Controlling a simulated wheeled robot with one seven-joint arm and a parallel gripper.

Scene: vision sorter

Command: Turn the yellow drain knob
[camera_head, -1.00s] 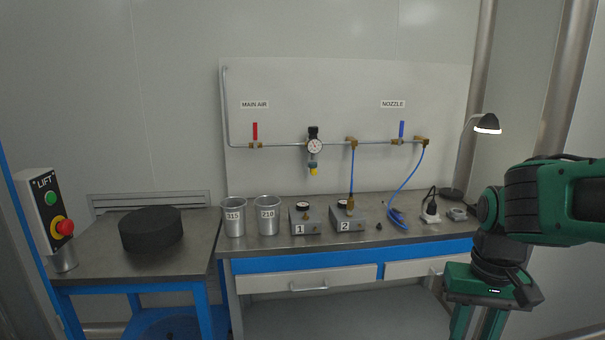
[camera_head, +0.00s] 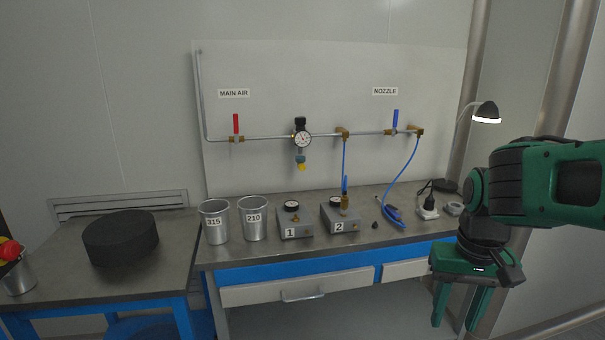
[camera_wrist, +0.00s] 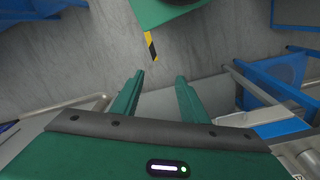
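The yellow drain knob (camera_head: 301,167) is at the bottom of the filter-regulator unit, below its round gauge (camera_head: 302,141), on the pipe across the white wall panel. Nothing touches it. My gripper (camera_head: 453,318) hangs low at the right of the head view, in front of the bench and pointing down, well apart from the knob. In the wrist view my gripper (camera_wrist: 160,78) shows its two green fingers apart with nothing between them. The knob is not in the wrist view.
The metal bench (camera_head: 270,252) carries cups, boxes 1 and 2 (camera_head: 340,222), and a blue hose (camera_head: 402,180). A lamp (camera_head: 487,112) stands at right. A black round block (camera_head: 121,237) sits on the left table. The space before the panel is clear above the bench items.

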